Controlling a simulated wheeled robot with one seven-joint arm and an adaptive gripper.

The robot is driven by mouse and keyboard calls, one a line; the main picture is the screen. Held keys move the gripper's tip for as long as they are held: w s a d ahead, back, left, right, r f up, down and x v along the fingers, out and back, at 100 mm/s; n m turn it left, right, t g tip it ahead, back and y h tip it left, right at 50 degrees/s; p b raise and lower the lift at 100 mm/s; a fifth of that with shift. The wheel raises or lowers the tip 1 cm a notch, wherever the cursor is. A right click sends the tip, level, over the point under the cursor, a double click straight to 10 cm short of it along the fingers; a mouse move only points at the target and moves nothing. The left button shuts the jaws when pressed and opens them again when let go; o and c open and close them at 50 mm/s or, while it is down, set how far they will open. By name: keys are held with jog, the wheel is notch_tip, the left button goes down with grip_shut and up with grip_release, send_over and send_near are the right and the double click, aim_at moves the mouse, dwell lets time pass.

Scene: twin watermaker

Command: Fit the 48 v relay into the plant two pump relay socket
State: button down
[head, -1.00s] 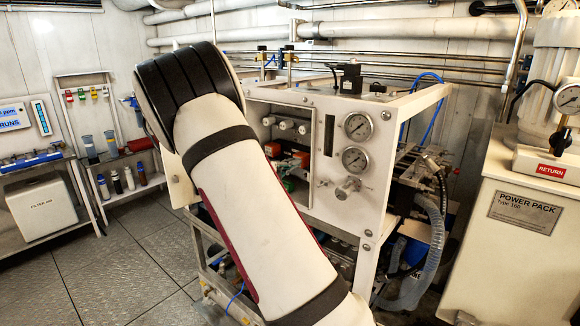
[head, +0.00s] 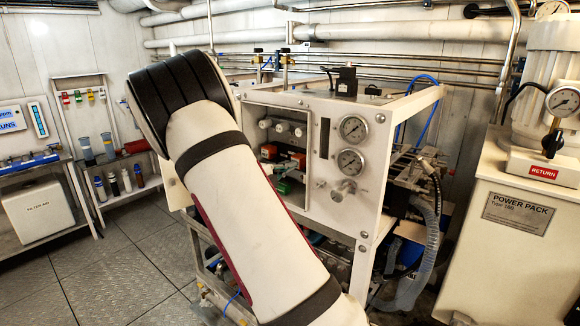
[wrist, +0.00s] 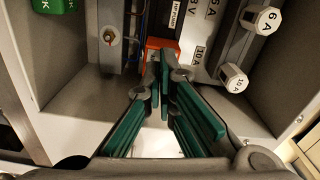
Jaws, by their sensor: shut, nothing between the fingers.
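In the wrist view my gripper (wrist: 160,68) is shut and empty, its green-padded fingers together at the tips. An orange block (wrist: 161,43), possibly a relay, sits just beyond the fingertips; I cannot tell whether they touch it. In the head view two orange-red blocks (head: 269,152) (head: 299,160) show inside the open cabinet (head: 310,122), with green parts (head: 284,187) below them. My arm hides part of the cabinet. I cannot tell which block is the 48 V relay, and the plant two pump relay socket is not clearly identifiable.
White fuse caps marked 6 A (wrist: 267,20) and 10 A (wrist: 233,77) stick out right of my fingers. A green part (wrist: 54,5) marked K is at upper left. Cabinet walls (wrist: 20,70) close in on both sides. Two gauges (head: 353,128) (head: 350,161) are on the panel's right.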

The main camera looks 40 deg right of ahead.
jog(key=s+a, duration=0.2)
jog(key=a, duration=1.1)
jog(key=shift+a, duration=0.25)
